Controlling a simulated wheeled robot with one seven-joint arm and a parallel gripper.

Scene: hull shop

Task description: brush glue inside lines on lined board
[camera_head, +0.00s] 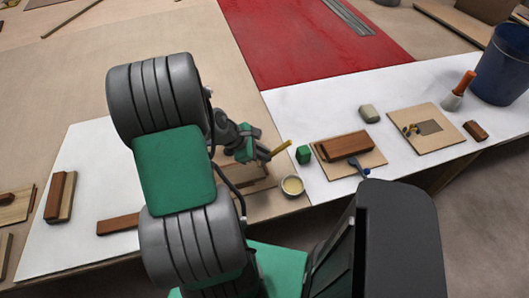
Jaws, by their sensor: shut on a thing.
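My gripper (264,155) is at mid-picture, shut on a thin yellow-tan stick, likely the brush (282,148), which points up and right. I cannot make out its bristles. A small pot of pale yellow stuff, likely the glue (292,186), stands just below and right of my gripper. Wooden boards (262,184) lie below my gripper, partly hidden by my arm. A light board (428,142) with a grey square and small brass-coloured parts lies at the right. No lines can be made out on any board, so I cannot tell which is the lined one.
A green block (303,154), a brown wood block (345,145) on a board and a blue-ended tool (359,169) are right of the pot. Wood pieces lie left.

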